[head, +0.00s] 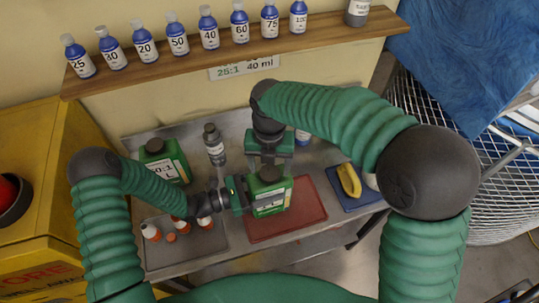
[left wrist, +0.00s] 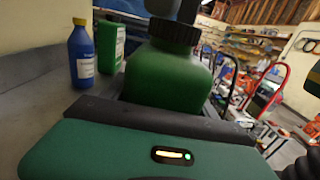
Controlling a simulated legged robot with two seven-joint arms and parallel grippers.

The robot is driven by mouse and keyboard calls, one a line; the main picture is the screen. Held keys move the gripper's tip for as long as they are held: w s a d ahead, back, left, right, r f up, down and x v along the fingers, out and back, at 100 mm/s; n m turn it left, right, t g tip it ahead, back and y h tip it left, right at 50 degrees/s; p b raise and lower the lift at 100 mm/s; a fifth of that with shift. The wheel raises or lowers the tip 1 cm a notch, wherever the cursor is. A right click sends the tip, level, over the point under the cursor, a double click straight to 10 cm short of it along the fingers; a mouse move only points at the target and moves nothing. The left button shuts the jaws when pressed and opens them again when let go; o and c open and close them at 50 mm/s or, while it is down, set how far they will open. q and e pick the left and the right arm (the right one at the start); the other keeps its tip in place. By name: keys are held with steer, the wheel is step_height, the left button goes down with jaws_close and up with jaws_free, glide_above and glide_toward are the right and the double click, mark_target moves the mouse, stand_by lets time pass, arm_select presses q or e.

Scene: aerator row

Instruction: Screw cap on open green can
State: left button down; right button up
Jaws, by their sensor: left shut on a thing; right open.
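A green can (head: 270,200) with a white label stands upright over the left part of the red mat (head: 312,213). My left gripper (head: 245,194) is shut on the can from its left side. The can also fills the middle of the left wrist view (left wrist: 168,75), behind the gripper body. A black ribbed cap (left wrist: 174,30) sits at the top of its neck; how tightly it is seated I cannot tell. My right gripper (head: 268,168) points down just above the can's top and is open. Its fingertips and the cap are largely hidden in the head view.
A second green can (head: 166,161), a grey bottle (head: 214,145) and a partly hidden blue bottle (head: 302,137) stand at the back. A blue tray (head: 368,199) holds a yellow object. A bottle shelf (head: 235,46) runs above.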

steer(key=shift+f, duration=0.8)
